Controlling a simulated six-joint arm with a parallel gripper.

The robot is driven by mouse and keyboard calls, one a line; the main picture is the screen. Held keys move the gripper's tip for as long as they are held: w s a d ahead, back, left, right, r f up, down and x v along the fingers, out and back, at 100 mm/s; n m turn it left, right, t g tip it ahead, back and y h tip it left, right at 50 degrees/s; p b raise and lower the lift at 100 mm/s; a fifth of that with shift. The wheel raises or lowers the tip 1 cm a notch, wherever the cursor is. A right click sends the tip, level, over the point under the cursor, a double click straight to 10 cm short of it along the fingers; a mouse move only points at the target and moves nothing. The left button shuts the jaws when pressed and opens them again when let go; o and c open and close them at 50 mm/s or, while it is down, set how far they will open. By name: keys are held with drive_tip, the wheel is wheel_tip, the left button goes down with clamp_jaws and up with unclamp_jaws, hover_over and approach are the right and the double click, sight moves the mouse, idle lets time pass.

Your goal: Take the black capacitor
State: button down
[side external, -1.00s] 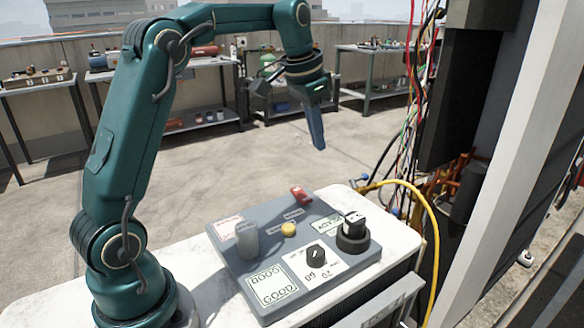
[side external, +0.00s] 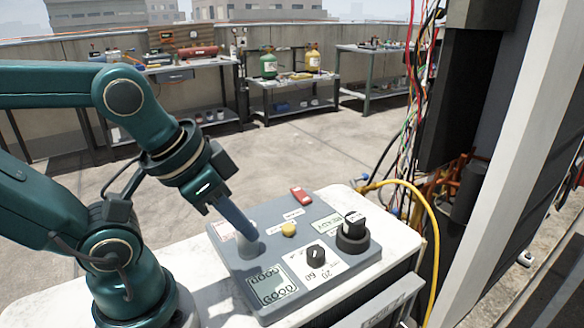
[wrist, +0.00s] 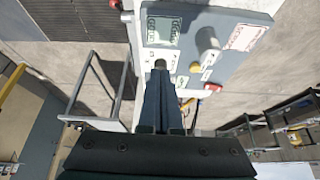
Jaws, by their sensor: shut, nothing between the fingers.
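The black capacitor (side external: 355,229) stands upright in a wide black collar at the right side of the grey panel (side external: 235,268). I cannot pick it out in the wrist view, where the fingers cover part of the panel. My gripper (side external: 251,236) is shut and empty, tilted down over the panel's left side, apart from the capacitor. In the side view its fingertips overlap a grey cylinder (side external: 249,249); in the wrist view that cylinder (wrist: 207,40) stands clear of the fingers. There the closed fingertips (wrist: 160,76) line up below a black knob (wrist: 160,64).
The panel also carries a yellow button (side external: 289,230), a red switch (side external: 301,196), a dial knob (side external: 316,253) and a display (side external: 271,287). A yellow hose (side external: 430,220) and loose wires hang at the right. Workbenches stand well back, with open floor between.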

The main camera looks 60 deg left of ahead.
drive_tip(key=shift+w, duration=0.15)
drive_tip(key=shift+c, duration=1.3)
unclamp_jaws()
drive_tip(key=shift+n, duration=0.3)
drive_tip(key=w+r+n, duration=0.1)
drive_tip(key=w+r, duration=0.5)
drive_tip(key=n+g, duration=0.1)
drive_tip(key=g, duration=0.2)
hover_over(356, 218)
drive_tip(key=f, duration=0.6)
drive_tip(key=shift+s+f, duration=0.15)
drive_tip(key=shift+s, duration=0.25)
drive_tip(key=shift+g, duration=0.6)
drive_tip(key=shift+w+f, duration=0.15)
drive_tip(key=shift+f, duration=1.3)
drive_tip(key=shift+w+f, duration=0.15)
drive_tip(key=shift+f, duration=1.25)
drive_tip(key=shift+w+f, duration=0.15)
drive_tip(key=shift+f, duration=1.3)
